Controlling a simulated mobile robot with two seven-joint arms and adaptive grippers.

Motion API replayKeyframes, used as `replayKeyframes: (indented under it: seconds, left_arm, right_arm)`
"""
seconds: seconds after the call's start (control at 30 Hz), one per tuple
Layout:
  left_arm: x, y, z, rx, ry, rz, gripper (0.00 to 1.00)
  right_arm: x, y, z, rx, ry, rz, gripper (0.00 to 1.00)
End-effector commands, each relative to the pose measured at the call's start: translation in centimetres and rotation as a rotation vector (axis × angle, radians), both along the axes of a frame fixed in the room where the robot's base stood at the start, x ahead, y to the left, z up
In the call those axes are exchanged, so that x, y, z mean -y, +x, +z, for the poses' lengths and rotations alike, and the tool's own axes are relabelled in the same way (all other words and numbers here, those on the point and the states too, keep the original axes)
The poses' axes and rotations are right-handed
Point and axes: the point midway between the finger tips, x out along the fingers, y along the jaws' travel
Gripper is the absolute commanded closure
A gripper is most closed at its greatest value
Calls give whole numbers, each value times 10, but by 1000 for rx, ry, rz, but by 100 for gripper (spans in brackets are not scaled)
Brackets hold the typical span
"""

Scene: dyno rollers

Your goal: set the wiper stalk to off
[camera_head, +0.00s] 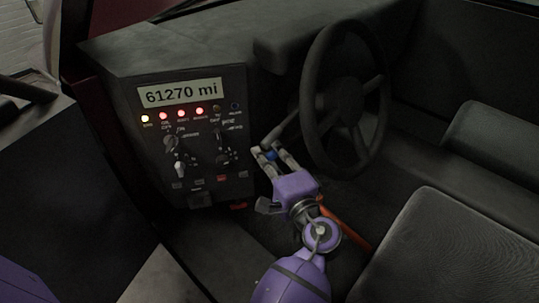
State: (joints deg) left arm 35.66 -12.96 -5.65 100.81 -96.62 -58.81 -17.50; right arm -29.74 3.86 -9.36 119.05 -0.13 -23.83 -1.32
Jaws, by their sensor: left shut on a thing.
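The wiper stalk (283,131) is a dark rod that runs down and left from the steering wheel's left side. My left gripper (266,152) reaches up to its outer end from below. Its fingers are shut on the stalk, with a small blue part showing between them. The fingers hide the stalk's tip, and I cannot read its setting. My right gripper is not in view.
The steering wheel (347,98) stands just right of my gripper. A dash panel (188,132) with knobs, lit red lamps and a "61270 mi" display is to the left. A seat (440,250) fills the lower right. An orange-red bar (347,230) lies behind my arm.

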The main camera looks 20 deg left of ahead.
Motion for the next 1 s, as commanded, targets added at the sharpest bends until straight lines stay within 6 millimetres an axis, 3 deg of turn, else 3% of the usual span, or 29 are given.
replayKeyframes:
  seconds: [0.1, 0.13, 0.27, 0.67, 1.0]
  left_arm:
    - [0, 0, 0, -2, 5, 0, 100]
    - [0, 0, 0, -2, 5, 0, 81]
    - [0, 0, 1, -1, 4, 0, 65]
    - [5, -5, 0, 0, 1, 0, 65]
    - [52, -52, 0, -1, 0, 0, 65]
  right_arm:
    - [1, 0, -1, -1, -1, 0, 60]
    - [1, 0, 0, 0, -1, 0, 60]
    - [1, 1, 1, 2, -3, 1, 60]
    - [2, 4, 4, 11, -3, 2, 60]
    - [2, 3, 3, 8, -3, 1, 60]
